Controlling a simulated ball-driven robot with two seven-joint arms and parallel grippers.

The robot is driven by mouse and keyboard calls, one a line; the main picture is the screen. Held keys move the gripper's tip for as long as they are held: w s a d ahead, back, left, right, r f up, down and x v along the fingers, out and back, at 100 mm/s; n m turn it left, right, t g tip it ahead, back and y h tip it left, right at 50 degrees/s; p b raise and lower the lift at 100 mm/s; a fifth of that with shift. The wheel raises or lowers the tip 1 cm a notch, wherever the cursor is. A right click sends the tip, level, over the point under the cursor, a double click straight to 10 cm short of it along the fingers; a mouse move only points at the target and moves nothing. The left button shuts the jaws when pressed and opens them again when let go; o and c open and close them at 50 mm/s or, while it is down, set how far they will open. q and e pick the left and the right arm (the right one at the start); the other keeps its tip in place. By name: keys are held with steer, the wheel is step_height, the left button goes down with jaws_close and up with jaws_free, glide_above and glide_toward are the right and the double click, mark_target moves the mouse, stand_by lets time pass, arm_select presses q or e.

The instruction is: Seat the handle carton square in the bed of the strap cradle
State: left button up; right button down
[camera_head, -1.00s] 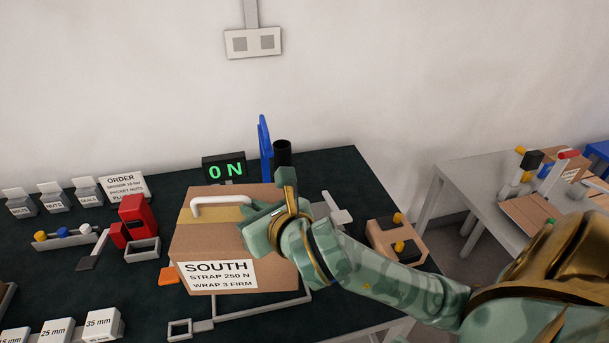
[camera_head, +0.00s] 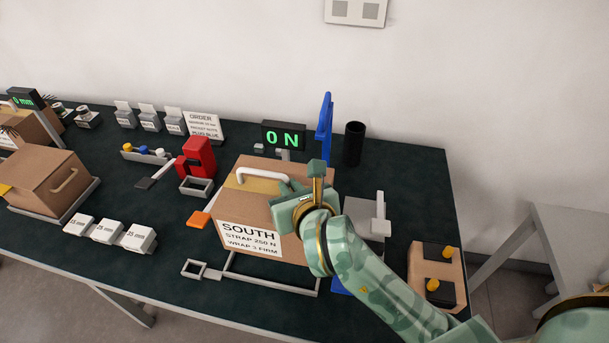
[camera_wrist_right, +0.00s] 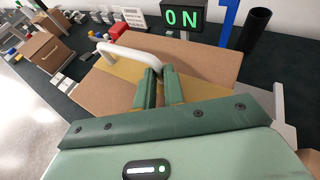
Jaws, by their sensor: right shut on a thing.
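The handle carton (camera_head: 262,215) is a brown box with a white handle (camera_head: 262,175), yellow tape and a SOUTH label on its front. My right gripper (camera_head: 288,200) is at the handle's right end, shut on it; in the right wrist view the fingers (camera_wrist_right: 160,80) close on the white handle (camera_wrist_right: 122,55). The carton is over the strap cradle, whose grey front frame (camera_head: 272,286) shows in front of it and a blue arch (camera_head: 325,130) behind. The carton hides the bed, so I cannot tell whether it touches. My left gripper is not in view.
A display reading 0 N (camera_head: 283,136) and a black cylinder (camera_head: 354,143) stand behind. An orange pad (camera_head: 200,219) and a red device (camera_head: 197,157) are left of the carton. A two-button box (camera_head: 437,272) stands right, near the table edge. Another carton (camera_head: 48,180) is at left.

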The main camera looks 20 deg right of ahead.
steer(key=shift+w+a, duration=0.1)
steer(key=shift+a, duration=0.5)
steer(key=shift+d, duration=0.1)
